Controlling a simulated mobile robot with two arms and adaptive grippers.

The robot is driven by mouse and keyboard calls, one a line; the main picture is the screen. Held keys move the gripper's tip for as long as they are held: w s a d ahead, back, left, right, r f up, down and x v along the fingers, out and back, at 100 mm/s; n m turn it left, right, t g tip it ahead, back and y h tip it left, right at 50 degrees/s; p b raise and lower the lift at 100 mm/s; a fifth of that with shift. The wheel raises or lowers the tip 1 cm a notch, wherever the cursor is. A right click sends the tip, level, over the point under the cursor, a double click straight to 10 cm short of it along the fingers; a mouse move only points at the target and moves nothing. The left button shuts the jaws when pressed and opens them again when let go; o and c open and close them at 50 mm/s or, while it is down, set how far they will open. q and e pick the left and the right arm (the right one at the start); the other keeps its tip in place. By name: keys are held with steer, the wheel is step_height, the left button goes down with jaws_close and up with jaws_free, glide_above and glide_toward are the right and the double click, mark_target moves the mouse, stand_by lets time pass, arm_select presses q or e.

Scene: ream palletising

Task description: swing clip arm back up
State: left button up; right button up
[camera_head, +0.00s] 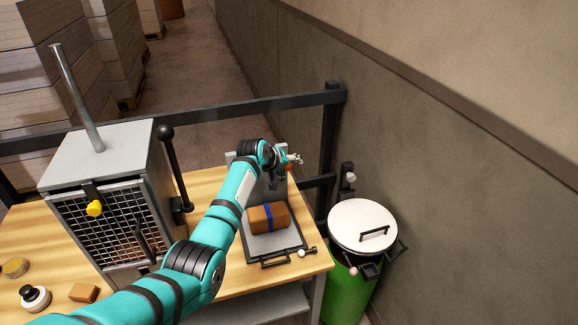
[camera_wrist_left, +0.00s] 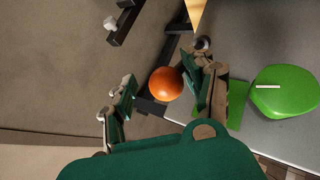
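An orange ball knob (camera_wrist_left: 166,84) shows in the left wrist view, between the fingers of my left gripper (camera_wrist_left: 160,92). The fingers are spread, with a gap between the ball and the left finger; contact on the right side cannot be told. In the head view my left gripper (camera_head: 293,160) is at the top of a grey upright plate (camera_head: 276,188) at the back of the clip stand. The clip arm itself is mostly hidden by my gripper and wrist. A brown package with a blue band (camera_head: 262,221) lies on the stand's base (camera_head: 275,242). My right gripper is out of view.
A grey cabinet with a mesh door (camera_head: 110,160) stands left on the wooden table (camera_head: 310,262). A green bin with a white lid (camera_head: 362,225) stands right, by the wall. A dark rail (camera_head: 240,108) runs behind. A stamp (camera_head: 35,297) and a small block (camera_head: 84,292) lie front left.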

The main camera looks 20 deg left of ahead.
arm_select(q)
steer(key=shift+a+r, duration=0.2)
steer(key=shift+a, duration=0.15)
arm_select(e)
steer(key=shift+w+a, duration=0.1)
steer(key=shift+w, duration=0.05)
arm_select(q)
steer(key=shift+s+a+r, duration=0.15)
steer(key=shift+a+r, duration=0.1)
steer(key=shift+r, duration=0.05)
steer(key=v, duration=1.1)
steer(key=shift+s+d+f, duration=0.2)
steer(key=shift+s+d, duration=0.05)
steer(key=shift+d, duration=0.15)
steer(key=shift+f, duration=0.2)
